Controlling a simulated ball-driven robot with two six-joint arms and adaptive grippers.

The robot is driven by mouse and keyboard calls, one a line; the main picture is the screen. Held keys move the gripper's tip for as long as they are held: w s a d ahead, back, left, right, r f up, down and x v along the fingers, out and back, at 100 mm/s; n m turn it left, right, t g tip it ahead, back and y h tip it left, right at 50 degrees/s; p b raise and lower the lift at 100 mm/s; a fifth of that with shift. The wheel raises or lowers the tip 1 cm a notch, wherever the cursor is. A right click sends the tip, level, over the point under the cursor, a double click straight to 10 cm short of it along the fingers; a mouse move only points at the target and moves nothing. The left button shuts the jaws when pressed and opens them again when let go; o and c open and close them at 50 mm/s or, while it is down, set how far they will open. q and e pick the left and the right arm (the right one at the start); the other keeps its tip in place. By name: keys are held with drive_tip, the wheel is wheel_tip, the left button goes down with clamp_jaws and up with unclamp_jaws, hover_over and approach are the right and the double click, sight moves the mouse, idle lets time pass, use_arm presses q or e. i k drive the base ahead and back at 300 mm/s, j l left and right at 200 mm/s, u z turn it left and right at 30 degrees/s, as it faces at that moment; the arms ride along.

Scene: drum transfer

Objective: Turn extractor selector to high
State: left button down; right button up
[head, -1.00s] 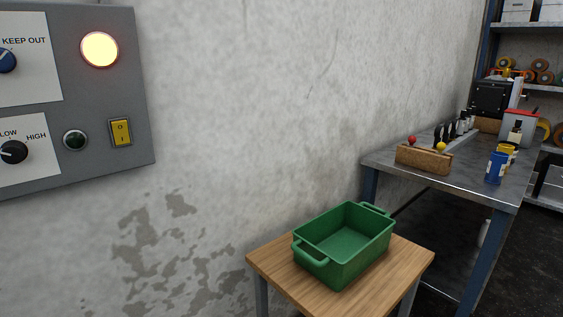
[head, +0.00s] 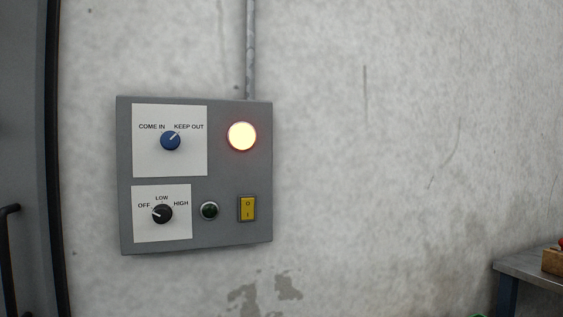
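The selector is a black knob (head: 162,214) on the lower white plate of a grey wall panel (head: 225,180). Its plate is marked OFF, LOW and HIGH from left to right. The knob's white pointer line points left and slightly up, toward OFF. No label names this knob as the extractor. Neither of my grippers shows in the head view.
Above it is a blue knob (head: 170,141) pointing toward KEEP OUT. The panel also has a lit round lamp (head: 242,136), a dark green button (head: 209,211) and a yellow rocker switch (head: 247,208). A door handle (head: 9,255) is at far left; a metal table (head: 520,268) at right.

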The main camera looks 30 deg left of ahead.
sight(163, 213)
drive_tip(key=u, duration=1.4)
